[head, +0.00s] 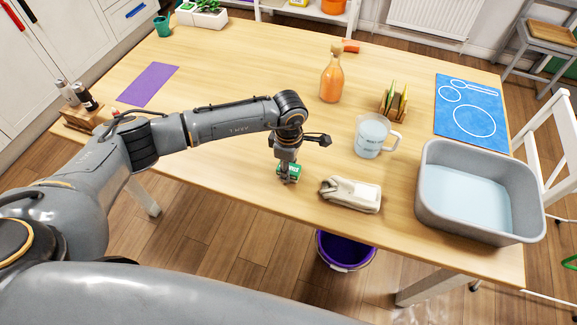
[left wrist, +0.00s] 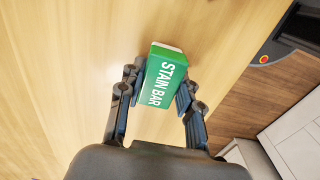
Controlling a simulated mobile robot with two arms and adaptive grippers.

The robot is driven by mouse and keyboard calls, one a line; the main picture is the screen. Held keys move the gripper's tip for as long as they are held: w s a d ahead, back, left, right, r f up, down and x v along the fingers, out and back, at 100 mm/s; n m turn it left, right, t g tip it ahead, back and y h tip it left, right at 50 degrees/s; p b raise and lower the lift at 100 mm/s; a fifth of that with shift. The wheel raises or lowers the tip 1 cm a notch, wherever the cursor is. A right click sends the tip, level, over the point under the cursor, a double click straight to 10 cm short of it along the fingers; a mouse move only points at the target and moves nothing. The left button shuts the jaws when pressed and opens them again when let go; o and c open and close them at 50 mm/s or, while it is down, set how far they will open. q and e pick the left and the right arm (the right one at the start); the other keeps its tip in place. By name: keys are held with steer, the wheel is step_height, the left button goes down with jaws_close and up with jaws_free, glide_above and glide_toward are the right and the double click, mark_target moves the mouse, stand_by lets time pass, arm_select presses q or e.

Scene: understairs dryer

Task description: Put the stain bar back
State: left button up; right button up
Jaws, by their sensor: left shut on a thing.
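The stain bar (head: 296,171) is a small green box with a white end. Its white lettering reads clearly in the left wrist view (left wrist: 165,82). My left gripper (head: 289,178) is shut on it, one finger on each side, and points down at the table near its front edge. In the left wrist view the gripper (left wrist: 158,92) has the box between its fingertips. I cannot tell whether the box touches the tabletop. My right gripper is not in view.
A cream holder-like object (head: 352,196) lies just right of the gripper. Further right are a measuring jug (head: 372,136) and a grey basin (head: 430,195). An orange bottle (head: 331,80) and a rack (head: 394,103) stand behind. The wooden table (head: 225,80) is clear behind my arm.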

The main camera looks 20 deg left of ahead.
arm_select(q)
steer(key=shift+f, duration=0.2)
steer(key=o, duration=1.1)
steer(key=shift+r, duration=0.1)
steer(key=shift+r, duration=0.15)
steer(key=shift+w+r, duration=0.1)
steer(key=shift+r, duration=0.2)
step_height(320, 180, up, 11)
steer(key=b, duration=0.2)
steer(key=shift+r, duration=0.2)
